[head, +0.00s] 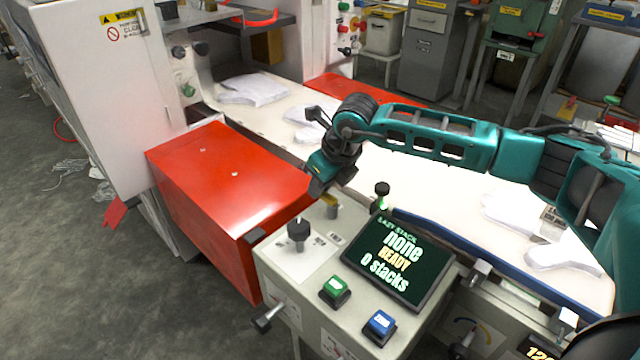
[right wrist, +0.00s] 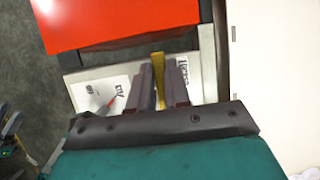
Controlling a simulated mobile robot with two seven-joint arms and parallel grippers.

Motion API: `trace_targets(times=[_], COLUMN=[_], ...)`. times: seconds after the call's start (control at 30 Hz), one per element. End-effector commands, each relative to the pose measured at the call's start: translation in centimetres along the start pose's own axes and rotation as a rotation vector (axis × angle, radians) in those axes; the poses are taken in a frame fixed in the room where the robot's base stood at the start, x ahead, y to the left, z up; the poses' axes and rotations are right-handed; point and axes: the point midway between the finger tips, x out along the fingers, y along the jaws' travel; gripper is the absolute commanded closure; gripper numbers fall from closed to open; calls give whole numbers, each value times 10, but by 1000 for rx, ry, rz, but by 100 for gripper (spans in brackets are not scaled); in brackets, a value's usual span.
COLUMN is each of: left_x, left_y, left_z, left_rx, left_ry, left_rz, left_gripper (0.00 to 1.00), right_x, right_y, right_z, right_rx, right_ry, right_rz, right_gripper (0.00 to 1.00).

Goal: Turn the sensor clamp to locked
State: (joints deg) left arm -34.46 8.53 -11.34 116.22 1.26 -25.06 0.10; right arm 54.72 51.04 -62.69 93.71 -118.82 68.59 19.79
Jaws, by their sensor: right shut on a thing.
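The sensor clamp shows as a yellow lever (head: 329,200) on a short metal post at the back corner of the grey control box. My right gripper (head: 320,186) reaches down over it from behind. In the right wrist view the yellow lever (right wrist: 158,78) stands between the two fingers of my right gripper (right wrist: 160,88), which are shut on it. Small printed labels lie on both sides of the lever, too blurred to read surely. The lower part of the clamp is hidden by the fingers in that view.
The control box (head: 279,262) bears a black knob (head: 298,230), a screen (head: 398,262) reading "none READY 0 stacks", a green button (head: 335,289) and a blue button (head: 380,324). A red cover (head: 225,180) stands close on the left. A white conveyor (head: 400,180) with gloves runs behind.

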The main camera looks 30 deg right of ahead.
Motion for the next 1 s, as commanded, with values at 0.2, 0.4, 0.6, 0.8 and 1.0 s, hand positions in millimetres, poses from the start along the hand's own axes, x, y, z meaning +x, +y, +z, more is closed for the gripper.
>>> trace_targets(times=[0.2, 0.4, 0.6, 0.8, 1.0], left_x=[0, 0, 0, 0, -1], left_y=[2, 2, 2, 2, 2], left_z=[-2, -3, -3, -3, -3], left_rx=[0, 0, 0, 0, 0], left_ry=[3, 6, 6, 6, 6], left_rz=[4, 5, 5, 4, 4], left_gripper=[57, 57, 57, 57, 57], right_x=[0, 0, 0, 0, -2], right_y=[-1, -1, -1, -1, -1], right_z=[-1, -1, -1, 0, 0], right_rx=[14, 15, 14, 13, 12], right_ry=[3, 3, 3, 2, 1], right_rz=[-7, -6, -6, -5, -5], right_gripper=[100, 100, 71, 57, 57])
